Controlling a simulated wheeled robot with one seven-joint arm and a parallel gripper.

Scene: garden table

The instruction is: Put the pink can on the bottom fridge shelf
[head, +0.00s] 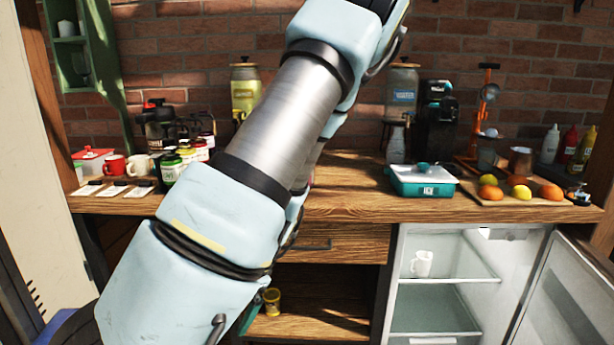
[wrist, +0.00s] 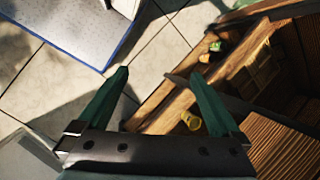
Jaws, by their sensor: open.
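I cannot make out a pink can in either view. The fridge (head: 398,300) stands open at the lower right of the head view, its door (head: 572,300) swung out to the right. A glass shelf (head: 460,277) inside bears a white jug or mug (head: 421,263). The fridge's lower part is cut off by the picture's edge. My gripper (wrist: 160,80) is open in the wrist view, with two green fingers apart and nothing visible between them. It points down past the wooden cabinet toward the tiled floor. In the head view my arm hides most of it.
A yellow container (head: 272,301) stands in the open cabinet under the counter and also shows in the wrist view (wrist: 191,121). The wooden counter (head: 345,200) holds jars, mugs, a teal box (head: 423,180) and a fruit board. A blue-edged pale panel (wrist: 75,25) lies beyond the gripper.

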